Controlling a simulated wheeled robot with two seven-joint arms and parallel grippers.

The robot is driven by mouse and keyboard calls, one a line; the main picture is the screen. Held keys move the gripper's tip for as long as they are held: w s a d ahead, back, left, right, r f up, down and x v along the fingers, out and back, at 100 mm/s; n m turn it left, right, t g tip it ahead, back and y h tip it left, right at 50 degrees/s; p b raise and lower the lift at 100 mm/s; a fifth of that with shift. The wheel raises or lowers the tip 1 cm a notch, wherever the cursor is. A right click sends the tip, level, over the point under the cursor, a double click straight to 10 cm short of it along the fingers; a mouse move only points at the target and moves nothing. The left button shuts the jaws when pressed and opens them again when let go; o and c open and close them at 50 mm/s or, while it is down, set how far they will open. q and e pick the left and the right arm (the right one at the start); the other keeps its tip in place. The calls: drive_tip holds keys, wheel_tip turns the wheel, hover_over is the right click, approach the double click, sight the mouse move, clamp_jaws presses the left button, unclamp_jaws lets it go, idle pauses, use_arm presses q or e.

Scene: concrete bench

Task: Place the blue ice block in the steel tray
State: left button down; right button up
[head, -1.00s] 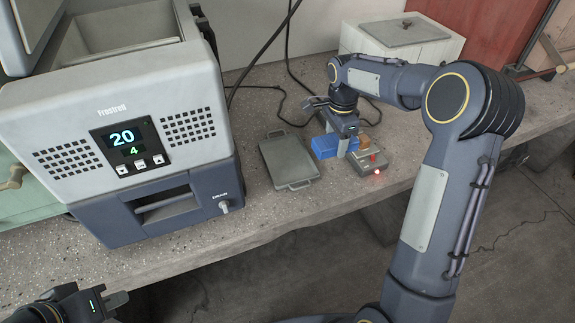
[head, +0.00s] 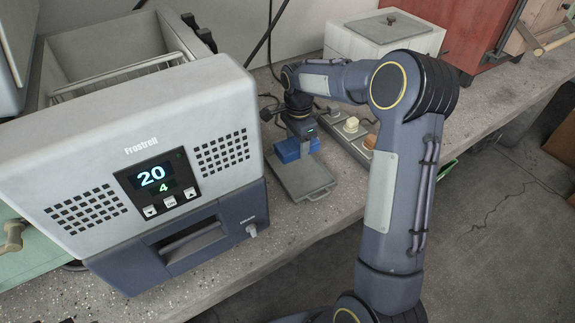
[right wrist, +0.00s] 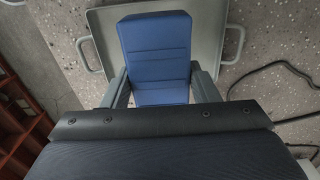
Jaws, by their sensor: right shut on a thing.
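The blue ice block (head: 294,148) is held between the fingers of my right gripper (head: 303,150). In the right wrist view the block (right wrist: 156,48) sits between both fingers (right wrist: 160,82) and lies within the outline of the steel tray (right wrist: 101,28). In the head view it is over the back part of the tray (head: 307,182), whose front handle faces the bench edge. I cannot tell whether the block touches the tray floor. My left gripper is out of view, apart from perhaps a dark sliver at the bottom edge.
A white ice machine (head: 150,110) stands close left of the tray. A grey power strip (head: 347,137) with plugs lies to the right. A white lidded box (head: 385,40) stands behind. Black cables (head: 271,40) run along the wall. Bare bench shows in front of the tray.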

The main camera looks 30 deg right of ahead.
hover_over(297, 171)
wheel_tip(297, 171, down, 4)
drive_tip(key=shift+f, duration=2.1)
drive_tip(key=shift+b, duration=0.3)
drive_tip(key=o, duration=1.1)
drive_tip(key=shift+f, duration=0.1)
